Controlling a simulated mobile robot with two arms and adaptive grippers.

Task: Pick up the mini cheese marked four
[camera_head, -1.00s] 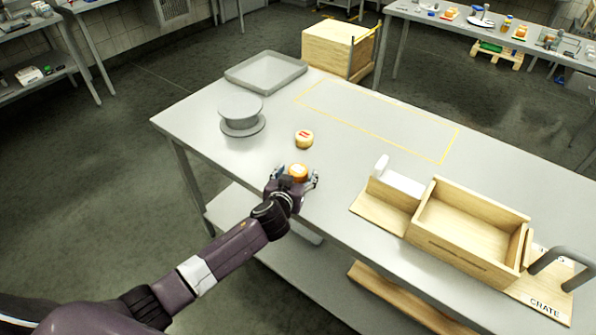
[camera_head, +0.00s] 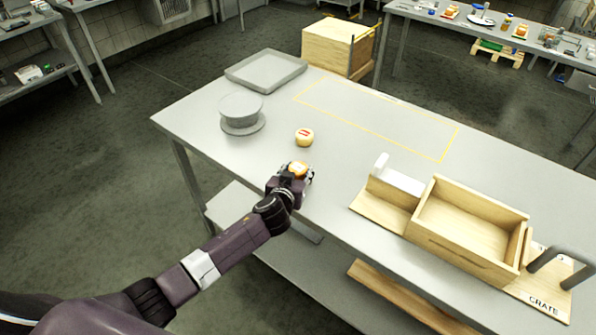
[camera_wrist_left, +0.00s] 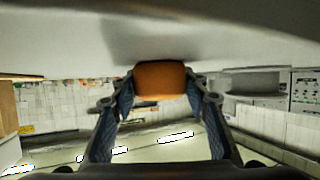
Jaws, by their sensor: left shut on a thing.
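An orange mini cheese (camera_head: 298,168) stands near the table's front edge; any mark on it is too small to read. My left gripper (camera_head: 296,174) is shut on it, with its fingers on both sides. In the left wrist view the orange cheese (camera_wrist_left: 160,80) sits between the two fingertips (camera_wrist_left: 160,92), close to the pale table surface. A second, yellow mini cheese (camera_head: 304,138) with a red mark on top stands on the table just beyond the gripper, apart from it.
A grey round stand (camera_head: 241,112) and a grey tray (camera_head: 266,70) are at the table's left and back. A yellow outlined area (camera_head: 380,118) is empty.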

